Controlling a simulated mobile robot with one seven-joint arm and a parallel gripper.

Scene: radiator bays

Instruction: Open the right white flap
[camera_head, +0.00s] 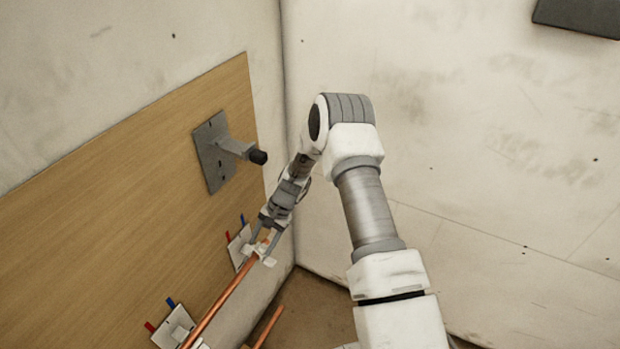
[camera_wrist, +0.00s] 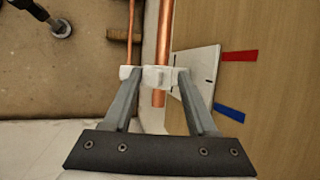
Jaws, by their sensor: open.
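A copper pipe (camera_head: 232,290) runs along a wooden board, held by white holders. The right white flap (camera_wrist: 156,77) is a small white block across the pipe near its end, seen in the wrist view. My gripper (camera_wrist: 155,73) is open, with one fingertip on each side of the flap; whether they touch it I cannot tell. In the head view my gripper (camera_head: 263,249) is at the right holder, and its fingers partly hide the flap. The holder's white plate (camera_head: 238,247) carries a red and a blue tab.
A second white holder (camera_head: 175,327) with red and blue tabs sits lower left. A grey plate (camera_head: 212,155) with a black-tipped arm sticks out from the board above my gripper. Another copper pipe (camera_head: 267,327) runs alongside, nearer the floor. Walls meet in a corner close by.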

